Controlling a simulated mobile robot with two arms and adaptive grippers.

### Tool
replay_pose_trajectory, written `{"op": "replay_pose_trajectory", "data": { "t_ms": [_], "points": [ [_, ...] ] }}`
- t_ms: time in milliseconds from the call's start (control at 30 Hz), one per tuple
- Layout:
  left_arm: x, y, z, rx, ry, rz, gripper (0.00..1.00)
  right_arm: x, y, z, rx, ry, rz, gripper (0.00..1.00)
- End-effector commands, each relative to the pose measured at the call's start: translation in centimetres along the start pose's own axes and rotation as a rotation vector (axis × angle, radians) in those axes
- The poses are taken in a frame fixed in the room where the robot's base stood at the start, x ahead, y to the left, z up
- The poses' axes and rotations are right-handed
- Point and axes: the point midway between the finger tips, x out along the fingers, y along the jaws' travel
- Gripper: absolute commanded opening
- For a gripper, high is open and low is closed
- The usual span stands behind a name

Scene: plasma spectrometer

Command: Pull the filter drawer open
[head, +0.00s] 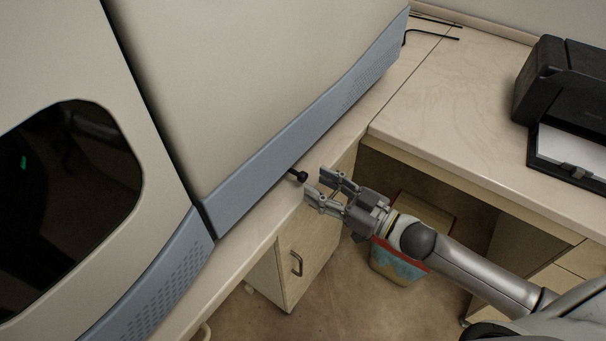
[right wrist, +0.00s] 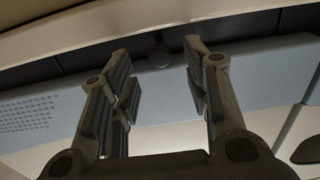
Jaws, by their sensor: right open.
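The spectrometer (head: 235,75) is a large beige cabinet with a blue-grey lower band (head: 300,145), standing on the bench. A small black knob (head: 302,176) on a short stem sticks out below the band; I take it for the filter drawer's handle. The drawer itself cannot be made out. My right gripper (head: 314,184) is open and empty, just right of the knob, with its fingers pointing at it. In the right wrist view the knob (right wrist: 160,57) shows between and beyond the two open fingertips (right wrist: 156,62), apart from both. My left gripper is not in view.
The bench edge (head: 250,258) runs under the spectrometer, with a cabinet door and handle (head: 296,264) below. A black printer (head: 570,105) stands on the right-hand bench (head: 450,110). A bin (head: 398,262) stands on the floor beneath my right forearm.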

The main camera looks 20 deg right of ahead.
Motion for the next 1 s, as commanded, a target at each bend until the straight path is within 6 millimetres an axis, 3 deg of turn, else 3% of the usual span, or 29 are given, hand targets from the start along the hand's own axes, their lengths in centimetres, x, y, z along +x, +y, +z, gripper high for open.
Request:
{"op": "replay_pose_trajectory", "data": {
  "t_ms": [100,333,767,1000],
  "points": [
    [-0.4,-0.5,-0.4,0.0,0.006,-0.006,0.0,2.0,0.1,-0.2,0.0,0.004,0.001,0.44],
    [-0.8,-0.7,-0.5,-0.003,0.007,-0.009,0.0,4.5,0.1,-0.1,0.001,0.002,0.001,0.44],
    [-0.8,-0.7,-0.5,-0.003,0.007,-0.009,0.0,5.2,0.0,0.0,0.0,0.0,0.001,0.44],
    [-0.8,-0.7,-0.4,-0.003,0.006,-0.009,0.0,5.2,0.0,0.1,0.0,0.0,0.001,0.13]
  ]
}}
